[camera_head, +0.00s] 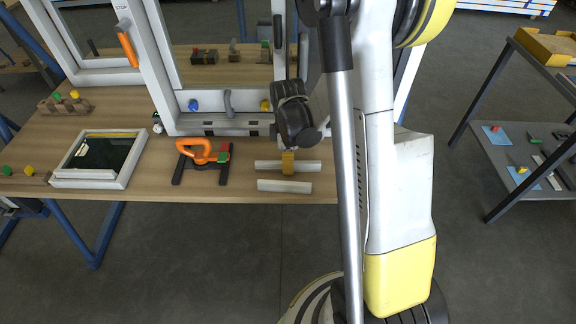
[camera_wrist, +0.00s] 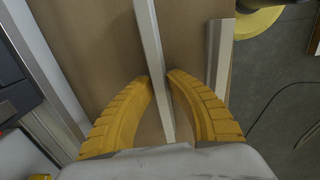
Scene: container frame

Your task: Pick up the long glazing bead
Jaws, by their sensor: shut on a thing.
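The long glazing bead (camera_head: 307,167) is a pale, straight strip near the front edge of the wooden table, lying crosswise in the head view. My gripper (camera_head: 287,168) reaches down over its middle, with yellow fingers on both sides of it. In the wrist view the bead (camera_wrist: 150,42) runs between the two finger tips of my gripper (camera_wrist: 159,78), which are closed about it. Whether it touches the table or is slightly raised, I cannot tell. A slightly shorter pale bead (camera_head: 284,186) lies apart, nearer the table edge; it also shows in the wrist view (camera_wrist: 219,58).
A white window frame (camera_head: 228,124) stands upright behind the beads. An orange-handled tool (camera_head: 197,151) with black bars lies to their left, and a small framed pane (camera_head: 122,181) further left. The table (camera_head: 232,188) ends just in front of the shorter bead. A grey shelf (camera_head: 513,155) stands at the right.

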